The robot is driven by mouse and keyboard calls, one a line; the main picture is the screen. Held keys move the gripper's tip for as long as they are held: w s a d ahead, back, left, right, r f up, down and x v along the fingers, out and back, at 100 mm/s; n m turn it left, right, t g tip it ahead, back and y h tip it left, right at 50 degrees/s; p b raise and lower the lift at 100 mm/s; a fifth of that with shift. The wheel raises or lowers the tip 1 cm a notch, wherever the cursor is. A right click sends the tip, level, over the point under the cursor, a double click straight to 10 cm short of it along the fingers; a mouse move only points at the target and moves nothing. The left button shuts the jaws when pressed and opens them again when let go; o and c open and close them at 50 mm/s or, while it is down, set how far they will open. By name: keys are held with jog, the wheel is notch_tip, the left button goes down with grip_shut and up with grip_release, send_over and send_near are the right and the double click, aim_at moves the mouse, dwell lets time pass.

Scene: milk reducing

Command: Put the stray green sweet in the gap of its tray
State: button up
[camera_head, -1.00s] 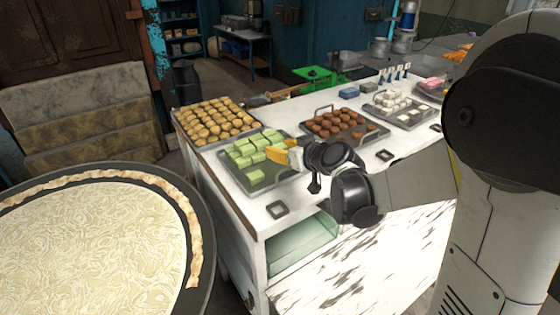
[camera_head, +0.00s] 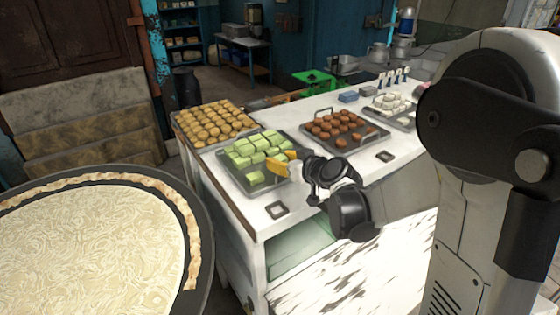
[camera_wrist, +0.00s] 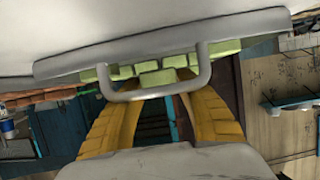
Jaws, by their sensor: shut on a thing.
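Pale green sweets (camera_head: 243,150) stand in rows on a grey metal tray (camera_head: 236,180). One green sweet (camera_head: 256,178) sits apart from the rows at the tray's near side. My gripper (camera_head: 279,163), with yellow fingers, is low over the tray's right end. In the wrist view the tray handle (camera_wrist: 150,95) crosses in front of my fingers and hides their tips. A green sweet (camera_wrist: 157,78) shows beyond the handle, in line between the fingers, and my gripper appears shut on it. The gap is not clearly visible.
A tray of round golden sweets (camera_head: 215,122) is behind the green tray. A tray of brown sweets (camera_head: 336,128) and one of white sweets (camera_head: 394,104) stand farther right. A large round pan (camera_head: 205,270) is at left.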

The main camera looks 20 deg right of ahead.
jog(key=o, duration=1)
jog(key=shift+s+f, duration=0.35)
jog(key=shift+f, duration=0.25)
jog(key=shift+w+r+p, duration=0.15)
jog(key=shift+r+p, duration=0.4)
jog(key=shift+p, duration=0.1)
jog(key=shift+s+d+r, duration=0.1)
jog(key=shift+s+d, duration=0.1)
jog(key=v, duration=0.3)
jog(key=p+v, duration=0.1)
jog(key=v, duration=0.3)
jog(key=p+v, duration=0.1)
jog(key=v, duration=0.2)
jog(key=shift+r, duration=0.35)
jog(key=shift+s+r, duration=0.15)
jog(key=shift+s, duration=0.25)
jog(key=s+a+m+g+h, duration=0.1)
jog(key=s+g, duration=0.1)
jog(key=s, duration=0.4)
jog(key=s+a+m+g+h, duration=0.1)
jog(key=s+g, duration=0.1)
jog(key=s, duration=0.4)
jog(key=s+a+m+g+h, duration=0.1)
jog(key=s+g+h, duration=0.1)
jog(key=s, duration=0.5)
jog(key=shift+a+f, duration=0.1)
jog(key=shift+f, duration=0.15)
